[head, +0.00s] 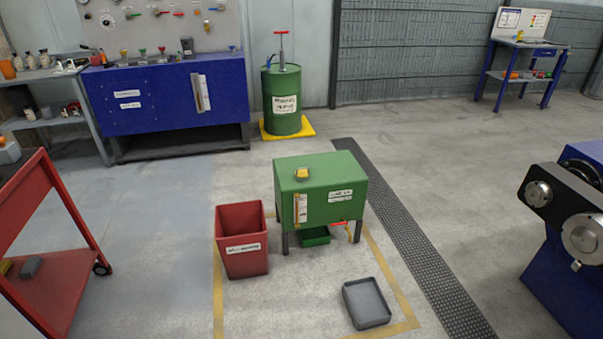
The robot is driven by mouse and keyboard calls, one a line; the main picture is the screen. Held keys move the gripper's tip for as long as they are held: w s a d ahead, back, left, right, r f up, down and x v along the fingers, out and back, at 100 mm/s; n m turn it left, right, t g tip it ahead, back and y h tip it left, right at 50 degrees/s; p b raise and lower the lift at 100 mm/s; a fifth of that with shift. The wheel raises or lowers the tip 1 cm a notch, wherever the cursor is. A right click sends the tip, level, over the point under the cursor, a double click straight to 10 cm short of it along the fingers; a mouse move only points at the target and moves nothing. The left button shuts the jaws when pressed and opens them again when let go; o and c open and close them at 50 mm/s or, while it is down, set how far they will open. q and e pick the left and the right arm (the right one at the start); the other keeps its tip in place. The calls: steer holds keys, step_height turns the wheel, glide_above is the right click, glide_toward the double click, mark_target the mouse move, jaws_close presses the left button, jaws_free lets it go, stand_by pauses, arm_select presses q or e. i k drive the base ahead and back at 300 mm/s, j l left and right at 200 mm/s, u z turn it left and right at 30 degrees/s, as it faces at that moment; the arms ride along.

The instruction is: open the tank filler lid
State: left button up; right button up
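A green tank (338,204) stands on dark legs on the floor near the middle of the head view. On its top, toward the left, sits a small yellow filler lid (301,173). The lid looks closed, though it is small at this distance. A gauge strip and white labels are on the tank's front, and a red-handled tap (338,224) is low on it. Neither of my grippers shows in the head view.
A red bin (241,240) stands close left of the tank. A grey tray (366,303) lies on the floor in front, and a green tray (314,236) sits under the tank. A red cart (50,270) is at left, a blue machine (570,250) at right. Floor before the tank is mostly clear.

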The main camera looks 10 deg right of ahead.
mark_target(302, 172)
steer(key=i+l+u, duration=0.1)
steer(key=i, duration=0.4)
steer(key=i+l+u, duration=0.1)
steer(key=i, duration=0.4)
